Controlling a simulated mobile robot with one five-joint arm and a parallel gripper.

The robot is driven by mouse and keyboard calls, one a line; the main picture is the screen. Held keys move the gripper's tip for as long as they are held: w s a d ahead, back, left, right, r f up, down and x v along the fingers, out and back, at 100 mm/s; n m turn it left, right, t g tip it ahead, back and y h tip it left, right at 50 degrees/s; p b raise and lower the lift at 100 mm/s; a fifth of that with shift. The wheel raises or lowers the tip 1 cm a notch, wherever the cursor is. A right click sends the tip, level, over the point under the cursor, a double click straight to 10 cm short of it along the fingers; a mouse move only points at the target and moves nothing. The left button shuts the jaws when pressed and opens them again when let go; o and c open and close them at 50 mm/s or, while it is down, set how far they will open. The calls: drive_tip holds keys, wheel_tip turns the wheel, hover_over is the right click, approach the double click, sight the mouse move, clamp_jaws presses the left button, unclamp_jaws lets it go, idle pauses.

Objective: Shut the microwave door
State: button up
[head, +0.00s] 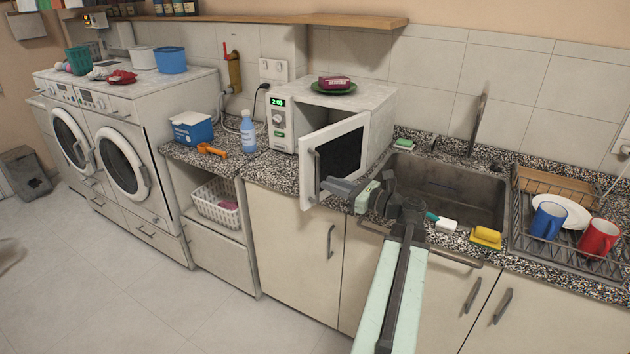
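The white microwave (281,129) stands on the speckled counter, with its control panel on the left and a green lit display. Its door (362,126) is open, swung out toward me from the right side. The door has a dark window, and its handle (314,165) is at the free left edge. My gripper (329,186) points left in front of the lower part of the door, close to the handle. I cannot tell whether it touches the door. The fingers are small and seen from the side, so their opening is unclear.
A green plate (347,91) with a dark red item lies on the microwave. The sink (450,190) is to the right, with a yellow sponge (487,235) at its front edge. A blue bottle (247,131) and an orange tool (211,150) stand left of the microwave. Floor is free at front left.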

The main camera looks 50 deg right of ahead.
hover_over(318, 202)
drive_tip(key=shift+w+d, duration=0.2)
drive_tip(key=shift+w, duration=0.1)
clamp_jaws()
idle(1.3)
